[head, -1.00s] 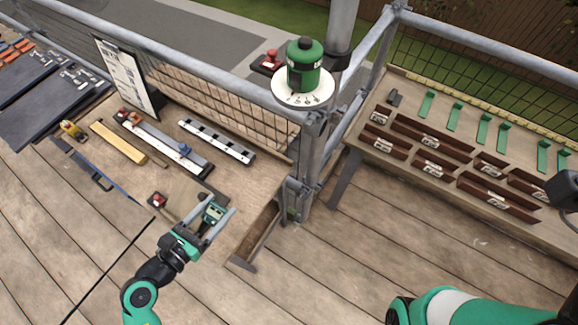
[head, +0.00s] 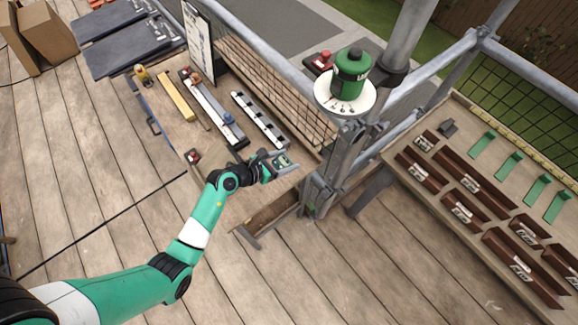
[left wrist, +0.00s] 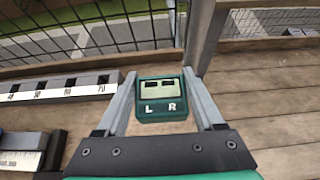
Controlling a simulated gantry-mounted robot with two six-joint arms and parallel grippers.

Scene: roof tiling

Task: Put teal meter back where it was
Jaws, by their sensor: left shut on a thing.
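The teal meter (left wrist: 161,99) is a small box with a pale display and the letters L and R; it sits between the two fingers in the left wrist view. My left gripper (head: 284,163) is shut on the meter (head: 281,161) in the head view, over the right part of the wooden bench, just right of the white slotted rail. Whether the meter touches the surface below cannot be told. My right gripper is not in view.
A white slotted rail (head: 259,120) and a long rail tool (head: 212,108) lie on the bench. A green canister (head: 351,73) stands on a round white plate by the scaffold post. A side table (head: 470,150) at right holds brown trays and green brackets.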

